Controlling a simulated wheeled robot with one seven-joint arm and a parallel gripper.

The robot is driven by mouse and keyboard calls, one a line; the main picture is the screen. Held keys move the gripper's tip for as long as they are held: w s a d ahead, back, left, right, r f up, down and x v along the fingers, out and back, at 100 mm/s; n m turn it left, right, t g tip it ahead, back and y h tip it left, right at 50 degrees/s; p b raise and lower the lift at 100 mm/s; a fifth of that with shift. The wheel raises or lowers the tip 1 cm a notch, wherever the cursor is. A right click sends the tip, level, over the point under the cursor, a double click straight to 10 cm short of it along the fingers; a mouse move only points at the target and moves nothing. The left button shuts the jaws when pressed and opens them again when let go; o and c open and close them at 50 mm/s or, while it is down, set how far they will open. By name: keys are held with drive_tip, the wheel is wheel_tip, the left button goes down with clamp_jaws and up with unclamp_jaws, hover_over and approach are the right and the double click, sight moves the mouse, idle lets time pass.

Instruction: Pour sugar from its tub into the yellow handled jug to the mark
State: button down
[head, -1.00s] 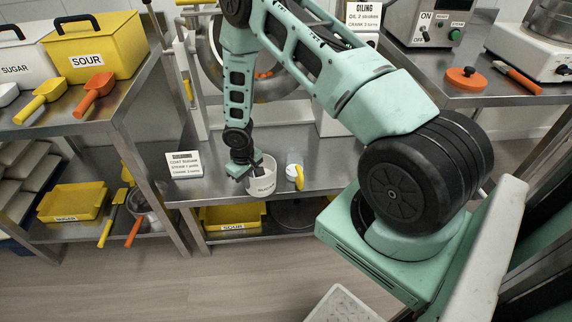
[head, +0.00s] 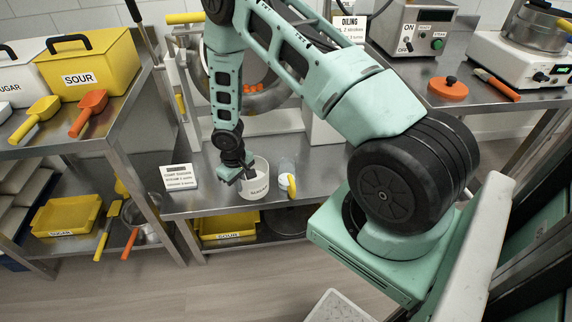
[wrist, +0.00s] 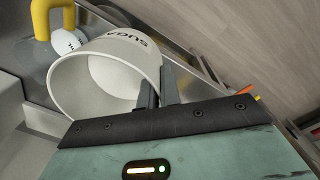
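The sugar tub (head: 262,190) is a white, round, open tub with a SUGAR label, on the lower steel bench near its front edge. It looks upright; I cannot tell whether its base touches the bench. In the wrist view the tub (wrist: 88,55) opens toward the camera, with a pale inside. My gripper (head: 240,176) is at its left side. In the wrist view my gripper (wrist: 158,84) is closed on the tub's wall, one finger inside and one outside. The jug (head: 287,166), clear with a yellow handle and a white patch, stands just right of the tub. Its fill level is unclear.
A white instruction card (head: 178,177) stands left of the tub. A large round drum (head: 255,95) is behind. A yellow SOUR tray (head: 215,222) is on the shelf below. A left bench holds yellow and orange scoops (head: 88,112).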

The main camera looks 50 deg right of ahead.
drive_tip(key=s+a+b, duration=0.2)
drive_tip(key=s+a, duration=0.1)
drive_tip(key=s, duration=0.3)
drive_tip(key=shift+s+a, duration=0.15)
drive_tip(key=shift+a, duration=0.15)
idle(0.3)
